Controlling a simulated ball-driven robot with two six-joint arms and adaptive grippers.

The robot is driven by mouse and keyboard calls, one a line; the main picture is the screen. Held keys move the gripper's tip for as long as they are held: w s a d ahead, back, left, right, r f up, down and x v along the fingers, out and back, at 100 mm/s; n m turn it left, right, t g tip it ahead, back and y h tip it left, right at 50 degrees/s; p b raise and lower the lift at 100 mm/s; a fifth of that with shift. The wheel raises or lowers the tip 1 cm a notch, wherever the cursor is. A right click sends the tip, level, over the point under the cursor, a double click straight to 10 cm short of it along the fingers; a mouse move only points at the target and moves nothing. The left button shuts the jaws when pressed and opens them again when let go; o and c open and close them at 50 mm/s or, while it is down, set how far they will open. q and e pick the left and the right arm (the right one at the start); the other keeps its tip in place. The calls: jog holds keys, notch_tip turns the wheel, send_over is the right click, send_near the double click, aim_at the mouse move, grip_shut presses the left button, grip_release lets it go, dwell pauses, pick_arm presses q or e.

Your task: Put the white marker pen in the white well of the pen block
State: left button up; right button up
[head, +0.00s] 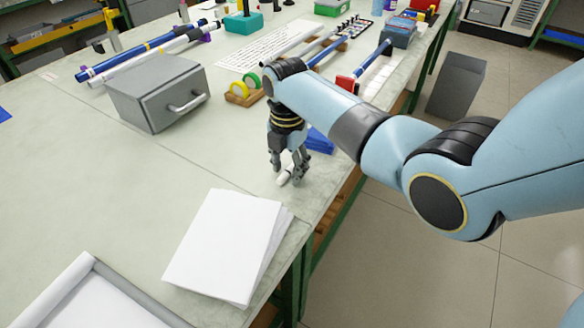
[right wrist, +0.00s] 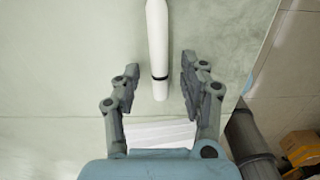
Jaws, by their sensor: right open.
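The white marker pen (head: 284,179) lies on the bench under my right gripper (head: 288,170). In the right wrist view the white pen (right wrist: 157,45) has a dark ring near its near end, and that end lies between the two fingers (right wrist: 160,70). The fingers are open, with a gap on each side of the pen. I cannot tell the pen block for sure; a teal block (head: 243,23) with something dark upright on it stands at the far back. My left gripper is not in view.
A stack of white paper (head: 222,245) lies in front of the pen, near the bench edge. A blue thing (head: 319,141) sits partly behind my gripper. A grey box with a handle (head: 150,90), tape rolls (head: 240,90) and long rods (head: 135,57) stand farther back. The left middle is clear.

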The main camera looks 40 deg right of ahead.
grip_shut()
dwell(0.4)
